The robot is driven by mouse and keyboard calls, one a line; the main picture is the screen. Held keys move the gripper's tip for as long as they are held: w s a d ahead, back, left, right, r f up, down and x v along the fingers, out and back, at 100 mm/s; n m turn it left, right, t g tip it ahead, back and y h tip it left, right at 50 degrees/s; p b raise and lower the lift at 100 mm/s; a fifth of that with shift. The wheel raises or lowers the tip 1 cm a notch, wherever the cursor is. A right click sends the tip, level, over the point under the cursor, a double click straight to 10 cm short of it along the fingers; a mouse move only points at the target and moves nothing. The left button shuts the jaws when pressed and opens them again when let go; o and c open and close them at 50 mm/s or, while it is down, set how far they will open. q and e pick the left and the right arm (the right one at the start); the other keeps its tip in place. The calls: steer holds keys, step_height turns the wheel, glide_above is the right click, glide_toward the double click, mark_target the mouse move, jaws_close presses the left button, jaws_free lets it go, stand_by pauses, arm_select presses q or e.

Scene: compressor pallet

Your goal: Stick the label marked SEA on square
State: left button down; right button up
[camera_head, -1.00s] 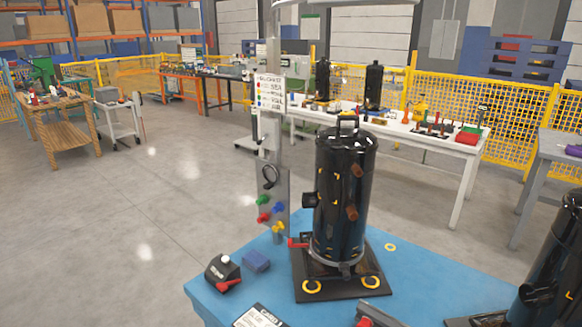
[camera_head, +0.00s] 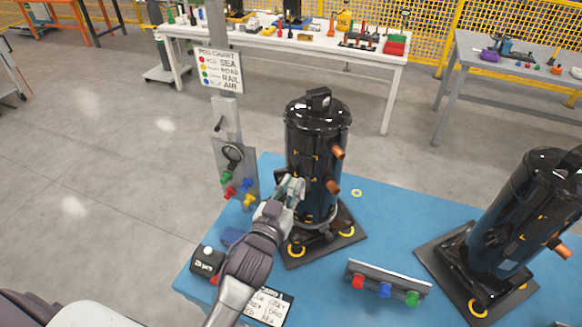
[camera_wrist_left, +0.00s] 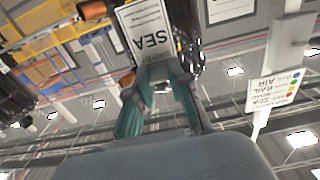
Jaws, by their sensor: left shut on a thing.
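My left gripper (camera_head: 292,188) is beside the left-front face of the black compressor (camera_head: 318,130), near its lower middle. In the left wrist view its green fingers (camera_wrist_left: 158,88) are closed on a white label (camera_wrist_left: 148,28) marked SEA. The label is in front of the dark compressor body; I cannot tell whether it touches. Small yellow marks (camera_head: 300,155) show on the compressor's face above the gripper; the gripper hides the part below. My right gripper is out of view.
The compressor stands on a dark plate on the blue pallet (camera_head: 385,225). A peg chart (camera_head: 220,70) on a post lists SEA beside red. A bar with coloured knobs (camera_head: 387,284), a second compressor (camera_head: 525,225), a black-and-red device (camera_head: 206,262) and a printed sheet (camera_head: 268,307) surround it.

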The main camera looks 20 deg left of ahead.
mark_target(294, 179)
arm_select(q)
steer(key=shift+w+a+r, duration=0.1)
steer(key=shift+w, duration=0.1)
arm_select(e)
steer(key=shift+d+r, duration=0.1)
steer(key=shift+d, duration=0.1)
arm_select(q)
steer(key=shift+a, duration=0.1)
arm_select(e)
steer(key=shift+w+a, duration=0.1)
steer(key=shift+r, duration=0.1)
arm_select(q)
steer(key=shift+r, duration=0.1)
steer(key=shift+w, duration=0.55)
steer(key=w, duration=0.2)
steer(key=shift+w, duration=1.2)
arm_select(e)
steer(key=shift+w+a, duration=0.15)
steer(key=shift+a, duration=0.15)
